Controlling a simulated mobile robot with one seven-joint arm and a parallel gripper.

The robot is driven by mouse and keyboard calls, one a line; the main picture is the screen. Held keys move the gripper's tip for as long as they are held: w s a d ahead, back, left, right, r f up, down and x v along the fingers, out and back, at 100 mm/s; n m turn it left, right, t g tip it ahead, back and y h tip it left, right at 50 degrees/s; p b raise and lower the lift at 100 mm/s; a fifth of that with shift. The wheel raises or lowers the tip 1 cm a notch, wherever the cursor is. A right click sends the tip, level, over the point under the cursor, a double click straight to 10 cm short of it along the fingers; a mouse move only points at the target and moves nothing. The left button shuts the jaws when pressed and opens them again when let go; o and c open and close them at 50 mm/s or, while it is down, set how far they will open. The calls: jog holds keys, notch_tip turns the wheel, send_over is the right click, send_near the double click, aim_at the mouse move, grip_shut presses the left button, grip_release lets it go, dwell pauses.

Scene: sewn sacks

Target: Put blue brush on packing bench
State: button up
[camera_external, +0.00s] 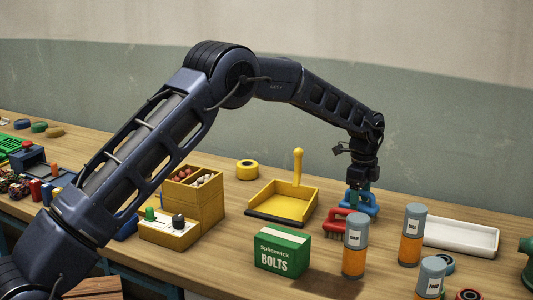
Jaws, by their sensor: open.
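The blue brush (368,205) is on the wooden bench (225,250) in the right half of the external view, just behind a red brush (335,222). My gripper (358,187) points down at the blue brush's handle, its fingertips at about handle height. My gripper is open. The fingers are small and dark here, and I cannot tell whether they touch the handle. The lower part of the blue brush is partly hidden by the red brush and an orange-and-grey canister (354,247).
A yellow dustpan (285,205) lies left of the brushes. A green bolts box (282,252) stands in front. More canisters (411,236) and a white tray (460,238) are on the right. Yellow bins (193,205) stand left.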

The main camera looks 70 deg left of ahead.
notch_tip(320, 180, up, 10)
jog(key=shift+f, duration=0.1)
jog(key=shift+d+r, duration=0.2)
jog(key=shift+r, duration=0.1)
jog(key=s+d+r+n+t, duration=0.1)
jog(key=s+d+r+n, duration=0.1)
jog(key=s+d+r, duration=0.75)
jog(key=s+d+r+n+t, duration=0.1)
jog(key=s+d+r+n, duration=0.1)
jog(key=s+d+r, duration=0.75)
jog(key=s+d+r+n+t, duration=0.1)
jog(key=s+d+r+n, duration=0.15)
jog(key=s+d, duration=0.75)
jog(key=s+d+r+n, duration=0.1)
jog(key=s+d+r, duration=0.35)
jog(key=s, duration=0.85)
jog(key=s+d+f+n, duration=0.1)
jog(key=s+f, duration=0.3)
jog(key=s, duration=0.4)
jog(key=s+d+f+n+t, duration=0.1)
jog(key=s+d+f, duration=0.3)
jog(key=s, duration=0.4)
jog(key=shift+s+t, duration=0.15)
jog(key=shift+t, duration=0.15)
